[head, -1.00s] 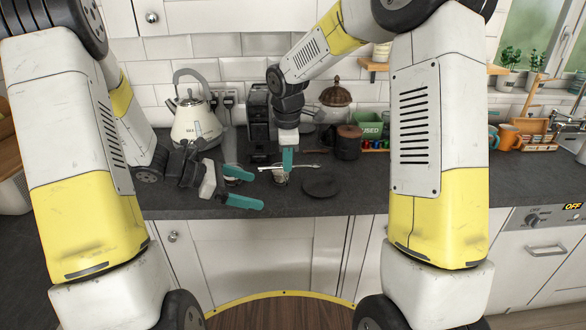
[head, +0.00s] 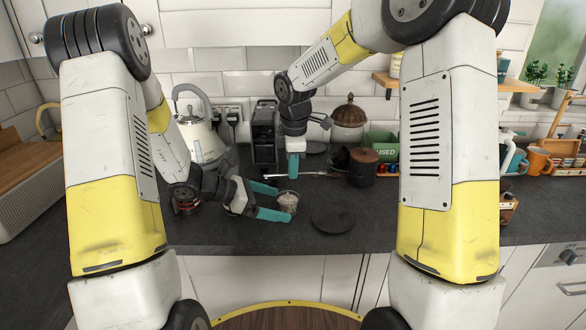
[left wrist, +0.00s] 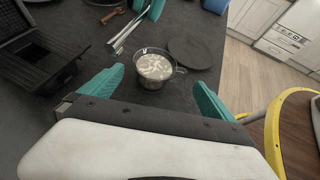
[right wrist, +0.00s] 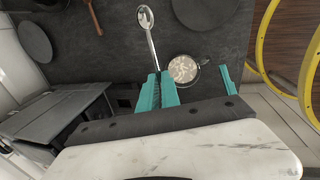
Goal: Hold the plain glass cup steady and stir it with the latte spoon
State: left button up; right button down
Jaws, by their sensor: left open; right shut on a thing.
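The plain glass cup (head: 287,203) stands upright on the worktop with a pale, lumpy filling; it also shows in the left wrist view (left wrist: 154,68) and the right wrist view (right wrist: 183,70). My left gripper (head: 283,203) is open, its teal fingertips on either side of the cup, with gaps visible in the left wrist view (left wrist: 157,78). My right gripper (head: 293,172) is shut on the latte spoon (head: 313,176), behind the cup. The spoon is held roughly level, its bowl pointing away from the cup in the right wrist view (right wrist: 146,18).
A dark round mat (head: 333,219) lies right of the cup. A dark lidded canister (head: 362,167) and a black machine (head: 265,135) stand behind, with a kettle (head: 202,137) at the left. The worktop in front of the cup is clear.

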aim_at(279, 204)
pick_arm(q)
jog(key=shift+x, duration=1.9)
